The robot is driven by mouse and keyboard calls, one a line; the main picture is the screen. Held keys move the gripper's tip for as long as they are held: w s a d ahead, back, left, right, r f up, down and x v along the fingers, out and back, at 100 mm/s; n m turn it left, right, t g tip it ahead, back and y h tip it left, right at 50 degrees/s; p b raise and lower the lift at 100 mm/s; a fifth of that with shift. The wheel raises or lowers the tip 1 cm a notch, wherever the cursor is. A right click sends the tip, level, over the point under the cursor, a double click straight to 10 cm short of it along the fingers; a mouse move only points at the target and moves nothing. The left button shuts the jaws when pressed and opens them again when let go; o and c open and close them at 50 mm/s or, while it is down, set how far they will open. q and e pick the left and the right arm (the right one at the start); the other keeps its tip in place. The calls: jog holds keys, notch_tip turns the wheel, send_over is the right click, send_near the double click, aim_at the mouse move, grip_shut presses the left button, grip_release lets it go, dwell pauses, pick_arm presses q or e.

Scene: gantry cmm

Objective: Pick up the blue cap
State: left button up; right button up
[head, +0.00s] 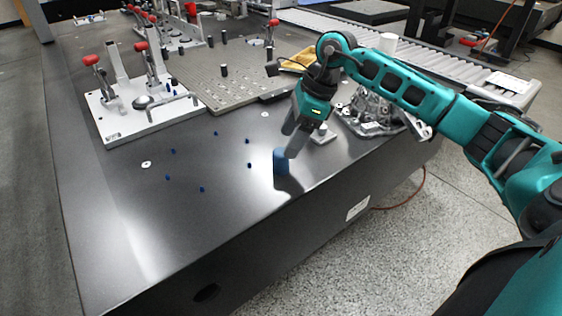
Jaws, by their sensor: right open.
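The blue cap (280,162) stands on the dark table near its front right edge. My right gripper (291,143) reaches in from the right and points down at the cap, with its fingertips just above and beside the cap's upper right side. The gripper is open. From this angle I cannot tell whether a finger touches the cap. My left gripper does not show.
Several small blue pegs (202,189) are scattered on the table (120,230) left of the cap. A white fixture plate (130,125) with red-handled clamps and a perforated plate (235,90) lie behind. A grey metal casting (368,112) stands behind my right gripper.

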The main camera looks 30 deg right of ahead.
aim_at(281, 151)
jog(key=b+x, duration=0.1)
jog(key=x, duration=0.4)
jog(key=shift+s+a+f, duration=0.1)
jog(key=shift+a+f, duration=0.05)
jog(key=shift+a, duration=0.15)
jog(key=c, duration=1.1)
jog(key=shift+r, duration=0.2)
